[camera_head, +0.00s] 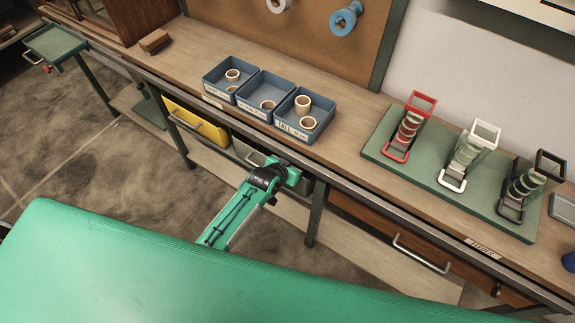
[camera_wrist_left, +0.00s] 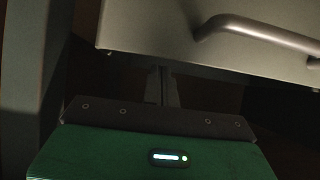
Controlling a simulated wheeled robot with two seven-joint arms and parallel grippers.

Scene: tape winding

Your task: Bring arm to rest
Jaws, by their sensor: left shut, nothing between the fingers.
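My left arm (camera_head: 240,205) reaches from the bottom middle of the head view toward the front of the workbench, with its wrist end beside the drawers under the bench top. In the left wrist view, my left gripper (camera_wrist_left: 162,88) shows as dark fingers close together, shut and holding nothing. The fingers point into the dark space below a grey drawer front (camera_wrist_left: 150,25). A metal drawer handle (camera_wrist_left: 265,35) is above and to the right of the fingers. My right arm and right gripper are not in view.
The workbench (camera_head: 345,165) carries blue bins (camera_head: 247,108) with tape rolls and a green board (camera_head: 385,152) with red, white and black dispensers. A yellow drawer (camera_head: 195,122) and its handle sit under the edge. Open floor (camera_head: 95,180) lies to the left.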

